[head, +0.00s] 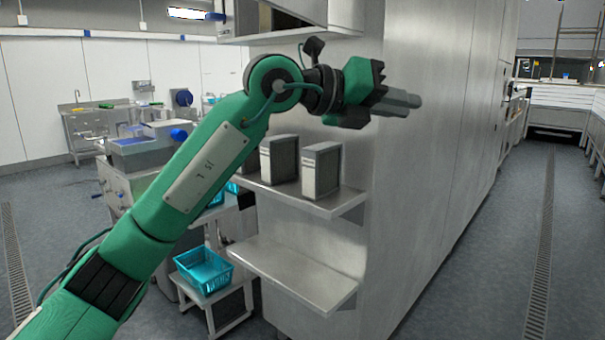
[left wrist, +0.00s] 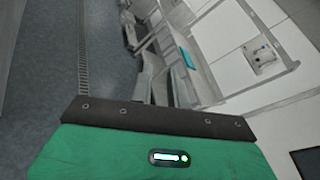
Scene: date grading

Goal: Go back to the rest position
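My left gripper (head: 398,102) is on the end of the green left arm, raised in front of the steel cabinet wall in the head view. Its grey fingers point to the right and lie close together or overlap from this angle, so I cannot tell whether they are open or shut. No object shows at the fingertips. My right gripper is in neither view.
Steel shelves (head: 300,265) stick out from the cabinet (head: 430,170) just below and behind my arm. Grey boxes (head: 321,172) stand on the upper shelf. A blue basket (head: 204,268) sits on a low stand at left. The aisle floor (head: 490,270) at right is clear.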

